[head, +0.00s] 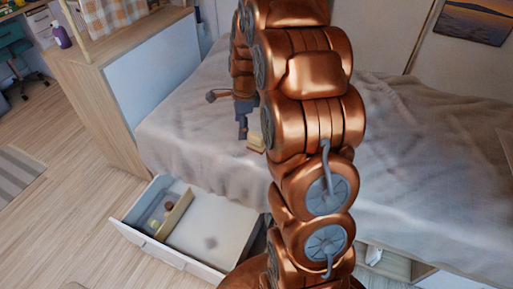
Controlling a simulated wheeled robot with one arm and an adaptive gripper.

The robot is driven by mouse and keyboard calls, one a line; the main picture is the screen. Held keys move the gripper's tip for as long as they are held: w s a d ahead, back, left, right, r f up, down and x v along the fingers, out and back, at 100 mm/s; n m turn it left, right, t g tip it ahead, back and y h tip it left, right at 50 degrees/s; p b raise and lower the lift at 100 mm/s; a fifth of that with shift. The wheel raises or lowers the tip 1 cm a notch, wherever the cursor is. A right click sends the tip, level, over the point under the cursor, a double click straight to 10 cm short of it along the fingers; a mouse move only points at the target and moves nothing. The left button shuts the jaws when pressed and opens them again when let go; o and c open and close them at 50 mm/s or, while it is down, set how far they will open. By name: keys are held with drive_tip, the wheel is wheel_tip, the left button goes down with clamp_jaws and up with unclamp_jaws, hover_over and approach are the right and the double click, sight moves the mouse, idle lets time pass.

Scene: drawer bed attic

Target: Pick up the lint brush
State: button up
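I cannot clearly make out a lint brush. A small pale, yellowish-edged object (256,144) rests on the bed's grey-beige cover, just right of and below my gripper's tip; my copper-coloured arm hides part of it, and I cannot tell what it is. My gripper (243,131) is dark grey and points down over the bed, left of the arm. It is small and partly hidden, so its opening does not show. I see nothing clearly held in it.
The bed (420,150) fills the middle and right. Below its near side a white drawer (205,226) stands open, with a divider and small round items at its left. A wooden cabinet (95,100) stands at the bed's left end. Wooden floor (60,200) is clear at left.

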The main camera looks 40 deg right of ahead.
sight(255, 135)
drive_tip(key=w+d+f+m+b, duration=0.1)
drive_tip(key=d+f+m, duration=0.1)
drive_tip(key=d+f, duration=0.1)
drive_tip(key=w+d+f+m+b, duration=0.1)
drive_tip(key=w+d+f+m, duration=0.1)
drive_tip(key=d+f+m, duration=0.1)
drive_tip(key=w+d+f+m+b, duration=0.1)
drive_tip(key=w+d+f+m, duration=0.1)
drive_tip(key=d+f, duration=0.2)
drive_tip(key=shift+w+d+f+t, duration=0.25)
drive_tip(key=shift+f+t, duration=0.15)
drive_tip(key=shift+f, duration=0.15)
drive_tip(key=shift+f+m, duration=0.4)
drive_tip(key=shift+f, duration=0.2)
drive_tip(key=shift+w+a+f, duration=0.1)
drive_tip(key=shift+a+f, duration=0.05)
drive_tip(key=shift+f, duration=1.6)
drive_tip(key=shift+w+a+f, duration=0.1)
drive_tip(key=shift+a+f, duration=0.05)
drive_tip(key=shift+f, duration=1.55)
drive_tip(key=c, duration=1.3)
drive_tip(key=shift+o, duration=0.2)
drive_tip(key=shift+r, duration=0.1)
